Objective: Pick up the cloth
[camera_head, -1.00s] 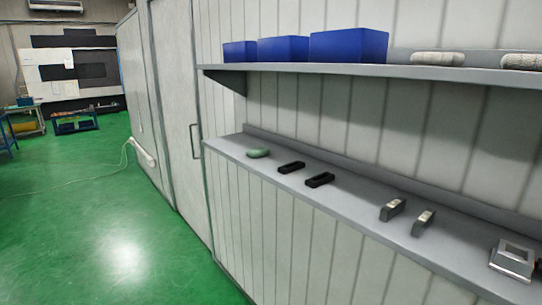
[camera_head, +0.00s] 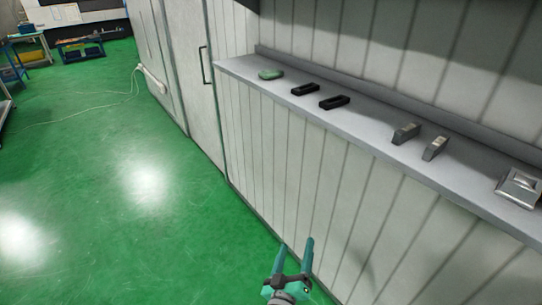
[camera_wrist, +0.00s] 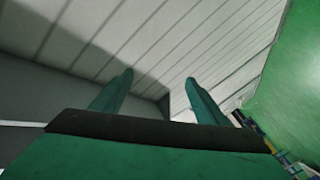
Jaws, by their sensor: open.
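A small pale green, rounded, flat piece (camera_head: 270,74) lies at the left end of the lower shelf (camera_head: 372,138); it looks like the cloth, though it is too small to be sure. My gripper (camera_head: 296,244) is at the bottom of the head view, lower than the shelf and in front of the panelled wall. Its two teal fingers are apart with nothing between them. In the wrist view the open fingers (camera_wrist: 158,78) point towards pale panelling; the green piece does not show there.
On the shelf, right of the green piece, lie two black blocks (camera_head: 305,89) (camera_head: 334,102), two grey metal blocks (camera_head: 405,133) (camera_head: 434,148) and a silver device (camera_head: 519,188). The green floor (camera_head: 110,170) to the left is open. A cabinet door with a handle (camera_head: 206,64) stands beside the shelf.

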